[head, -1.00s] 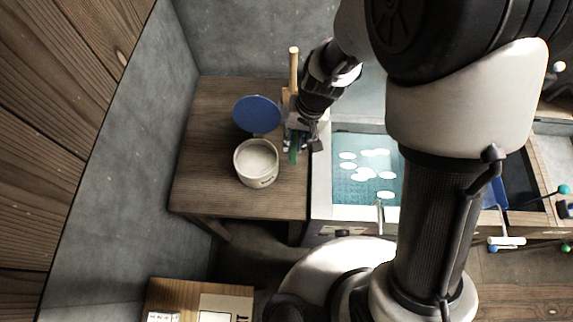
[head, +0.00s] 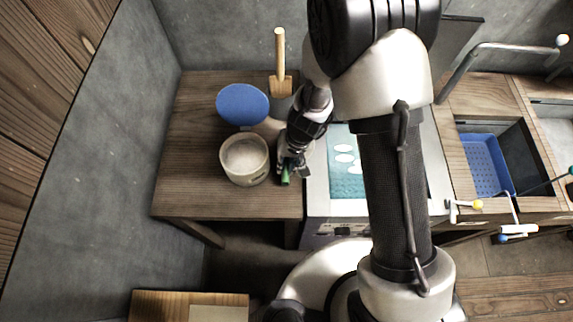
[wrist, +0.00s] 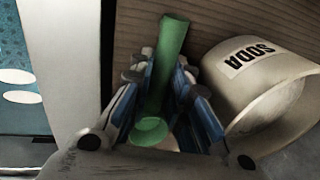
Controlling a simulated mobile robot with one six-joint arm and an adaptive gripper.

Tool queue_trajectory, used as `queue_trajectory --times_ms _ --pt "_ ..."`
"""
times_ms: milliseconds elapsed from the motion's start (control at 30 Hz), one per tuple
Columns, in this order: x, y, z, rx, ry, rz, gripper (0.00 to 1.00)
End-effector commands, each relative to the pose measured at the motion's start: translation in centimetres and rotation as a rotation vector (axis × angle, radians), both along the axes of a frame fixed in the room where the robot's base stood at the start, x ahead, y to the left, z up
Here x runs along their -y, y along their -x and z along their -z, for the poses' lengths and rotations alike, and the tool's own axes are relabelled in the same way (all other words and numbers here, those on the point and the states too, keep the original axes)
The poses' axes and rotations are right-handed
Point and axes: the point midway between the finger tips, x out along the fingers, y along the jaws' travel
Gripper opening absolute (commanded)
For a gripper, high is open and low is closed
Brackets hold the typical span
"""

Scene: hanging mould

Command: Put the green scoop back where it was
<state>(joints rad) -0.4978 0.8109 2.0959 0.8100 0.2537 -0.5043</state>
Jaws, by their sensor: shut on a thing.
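The green scoop (wrist: 165,65) is between the fingers of my gripper (wrist: 165,90) in the wrist view, with its long green body pointing away from the wrist. In the head view, only a small part of the green scoop (head: 286,174) shows below my gripper (head: 290,160). My gripper is shut on it, just right of the white soda tub (head: 246,168). The tub also shows at the right of the wrist view (wrist: 255,100), with a SODA label. Whether the scoop touches the table cannot be told.
The wooden table (head: 200,195) bears the tub, a round blue disc (head: 242,104) behind it and a wooden-handled tool (head: 280,60) at the back. Right of my gripper stands a bath of teal liquid with white discs (head: 345,175). The table's front left is clear.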

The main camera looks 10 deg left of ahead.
Motion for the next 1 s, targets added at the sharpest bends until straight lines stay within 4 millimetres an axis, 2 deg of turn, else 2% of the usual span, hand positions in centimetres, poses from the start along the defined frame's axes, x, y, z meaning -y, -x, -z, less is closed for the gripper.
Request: queue_trajectory --times_ms 433,467,700,767,1000 --pt "-0.03 -0.05 0.64 0.001 0.0 -0.001 0.0" --pt "-0.02 -0.03 0.58 0.001 0.0 -0.001 0.18" --pt "-0.02 -0.03 0.49 0.001 0.0 -0.001 0.34" --pt "-0.02 -0.04 0.49 0.001 0.0 -0.001 0.37" --pt "-0.02 -0.04 0.49 0.001 0.0 -0.001 0.37"
